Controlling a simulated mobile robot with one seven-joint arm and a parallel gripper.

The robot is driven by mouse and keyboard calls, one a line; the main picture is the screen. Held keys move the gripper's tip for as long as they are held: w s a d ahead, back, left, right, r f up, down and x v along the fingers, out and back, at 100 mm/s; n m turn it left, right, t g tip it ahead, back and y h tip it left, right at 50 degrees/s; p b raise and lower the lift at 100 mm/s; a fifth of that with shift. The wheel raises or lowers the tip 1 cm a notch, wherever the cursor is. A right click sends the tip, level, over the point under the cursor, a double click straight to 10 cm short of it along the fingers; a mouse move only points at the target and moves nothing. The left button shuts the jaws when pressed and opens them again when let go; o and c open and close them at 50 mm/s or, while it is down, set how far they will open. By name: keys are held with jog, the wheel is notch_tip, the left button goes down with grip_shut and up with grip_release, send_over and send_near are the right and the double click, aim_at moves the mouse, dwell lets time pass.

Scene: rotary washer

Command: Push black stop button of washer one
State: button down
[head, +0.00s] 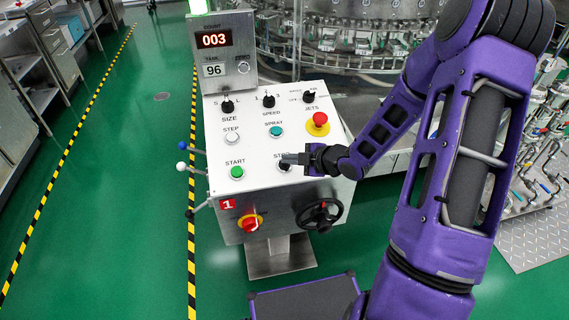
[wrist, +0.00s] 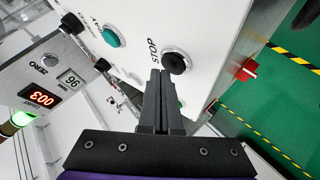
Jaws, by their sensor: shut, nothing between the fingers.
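The white control panel of washer one (head: 255,150) carries a red "1" label (head: 228,204). The black stop button (wrist: 175,62), a round cap in a metal ring, is in clear view beside the word STOP in the wrist view. In the head view the stop button (head: 285,167) is partly hidden by my fingers. My gripper (head: 288,160) reaches in from the right and is shut and empty. In the wrist view its fingertips (wrist: 158,73) are just beside the lower left of the button. I cannot tell whether they touch it.
The green START button (head: 237,172) is left of STOP, the teal SPRAY button (head: 276,131) above it. A red emergency knob (head: 319,120) is at upper right.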

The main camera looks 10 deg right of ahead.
aim_at(291, 176)
jog(key=shift+w+f, duration=0.15)
jog(key=shift+f, duration=0.25)
dwell(0.4)
jog(key=shift+r, duration=0.15)
jog(key=shift+s+r+p, duration=0.25)
jog(key=shift+r+p, duration=0.3)
jog(key=shift+r, duration=0.2)
jog(key=r+p, duration=0.1)
jog(key=r, duration=0.1)
jog(key=s+r+p, duration=0.1)
jog(key=r+p, duration=0.1)
jog(key=shift+s+r+p, duration=0.15)
jog(key=shift+r+p, duration=0.15)
dwell(0.8)
